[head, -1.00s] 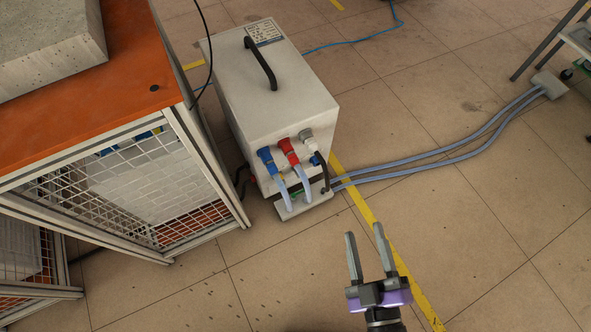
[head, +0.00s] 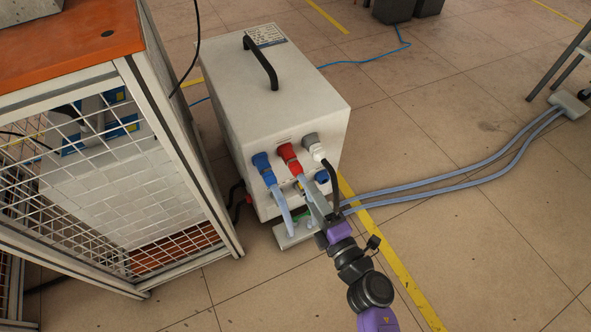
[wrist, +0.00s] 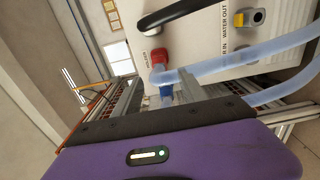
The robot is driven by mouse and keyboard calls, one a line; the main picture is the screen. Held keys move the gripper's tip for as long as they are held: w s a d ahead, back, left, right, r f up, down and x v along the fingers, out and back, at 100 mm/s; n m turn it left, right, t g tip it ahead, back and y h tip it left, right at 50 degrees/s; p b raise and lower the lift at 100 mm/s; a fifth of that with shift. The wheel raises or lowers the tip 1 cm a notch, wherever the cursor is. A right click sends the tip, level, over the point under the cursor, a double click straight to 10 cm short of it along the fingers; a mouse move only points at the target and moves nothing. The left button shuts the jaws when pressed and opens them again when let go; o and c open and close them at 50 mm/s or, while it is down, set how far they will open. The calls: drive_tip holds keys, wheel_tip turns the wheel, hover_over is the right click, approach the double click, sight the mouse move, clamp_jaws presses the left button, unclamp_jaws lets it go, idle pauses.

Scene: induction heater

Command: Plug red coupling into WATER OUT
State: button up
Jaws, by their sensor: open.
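The red coupling (head: 289,156) sits on the upper part of the heater's front panel, between a blue coupling (head: 263,164) and a grey plug (head: 312,143). A pale blue hose hangs from it. In the wrist view the red coupling (wrist: 159,57) is beyond my fingers. The WATER OUT socket (wrist: 250,17), grey with yellow, shows empty at the top right of the wrist view, beside its printed label. My gripper (head: 311,200) is open and empty, in front of the panel, below and slightly right of the red coupling. Its fingers hide part of the lower panel.
The white heater box (head: 285,95) stands on the tiled floor. A mesh-sided orange-topped table (head: 75,45) is close on its left. Pale hoses (head: 440,187) run across the floor to the right. A black cable (head: 334,178) hangs close to my gripper. Floor at right is mostly clear.

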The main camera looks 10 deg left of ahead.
sight(300, 177)
drive_tip(key=shift+b+x, duration=1.2)
drive_tip(key=shift+x, duration=3.3)
drive_tip(key=shift+c, duration=0.2)
clamp_jaws()
drive_tip(key=shift+s+d, duration=0.1)
drive_tip(key=shift+s, duration=0.05)
drive_tip(key=shift+p+v, duration=1.3)
drive_tip(key=shift+v, duration=1.55)
